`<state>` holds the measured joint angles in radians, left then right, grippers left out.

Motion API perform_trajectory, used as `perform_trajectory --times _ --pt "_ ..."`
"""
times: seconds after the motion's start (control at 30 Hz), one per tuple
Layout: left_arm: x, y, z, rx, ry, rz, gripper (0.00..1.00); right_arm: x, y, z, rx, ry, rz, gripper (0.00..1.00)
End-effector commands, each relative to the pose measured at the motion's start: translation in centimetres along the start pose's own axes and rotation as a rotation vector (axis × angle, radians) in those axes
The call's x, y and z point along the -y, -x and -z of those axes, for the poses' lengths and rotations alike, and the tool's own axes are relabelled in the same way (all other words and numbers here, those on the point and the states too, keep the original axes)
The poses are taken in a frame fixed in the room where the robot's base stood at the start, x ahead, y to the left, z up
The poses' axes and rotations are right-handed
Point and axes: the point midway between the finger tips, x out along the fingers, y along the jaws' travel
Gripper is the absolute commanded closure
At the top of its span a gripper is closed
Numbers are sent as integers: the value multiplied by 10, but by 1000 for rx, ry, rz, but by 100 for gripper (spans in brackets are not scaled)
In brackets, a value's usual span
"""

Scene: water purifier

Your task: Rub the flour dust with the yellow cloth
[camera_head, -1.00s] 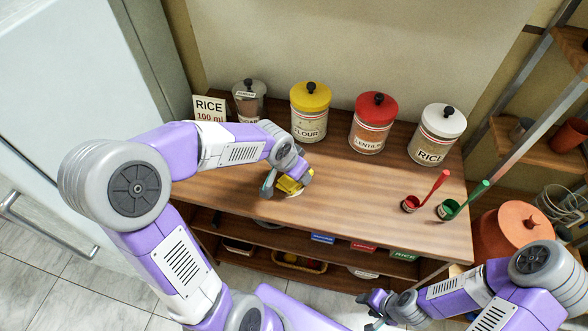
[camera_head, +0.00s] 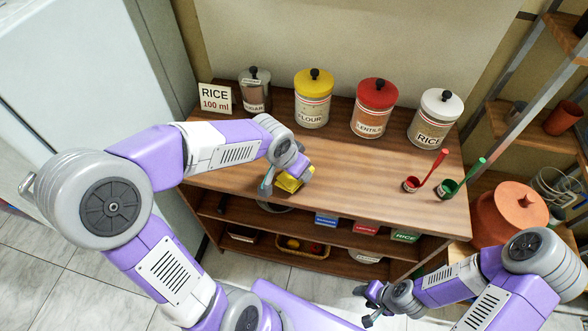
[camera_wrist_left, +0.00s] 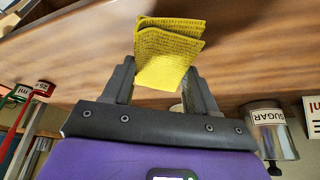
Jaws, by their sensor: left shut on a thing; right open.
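The yellow cloth (camera_head: 289,182) is folded and pinched in my left gripper (camera_head: 286,178), low over the front-left part of the wooden counter. In the left wrist view the cloth (camera_wrist_left: 168,50) sticks out between the two fingers against the wood; I cannot tell if it touches the surface. I cannot make out any flour dust now; the cloth and gripper hide part of the counter. My right gripper (camera_head: 370,304) is open and empty, low in front of the shelf unit, away from the counter.
Sugar (camera_head: 254,92), flour (camera_head: 312,103), lentils (camera_head: 372,112) and rice (camera_head: 434,122) jars line the counter's back. A red scoop (camera_head: 412,184) and a green scoop (camera_head: 447,188) stand at the right. The counter's middle (camera_head: 350,175) is clear. A rice sign (camera_head: 215,98) stands back left.

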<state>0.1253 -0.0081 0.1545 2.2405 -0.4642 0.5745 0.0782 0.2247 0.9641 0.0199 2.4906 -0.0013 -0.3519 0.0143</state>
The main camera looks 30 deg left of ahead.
Motion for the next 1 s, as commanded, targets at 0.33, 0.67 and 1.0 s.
perform_trajectory --times 0.33,0.67,1.0 --pt "-2 32 16 -3 -6 -3 71 10 27 -1 0 0 0 53" --pt "-3 46 23 -2 -10 -4 71 14 39 -2 0 0 0 53" --pt "-3 46 23 -2 -10 -4 71 14 38 -2 1 0 0 53"
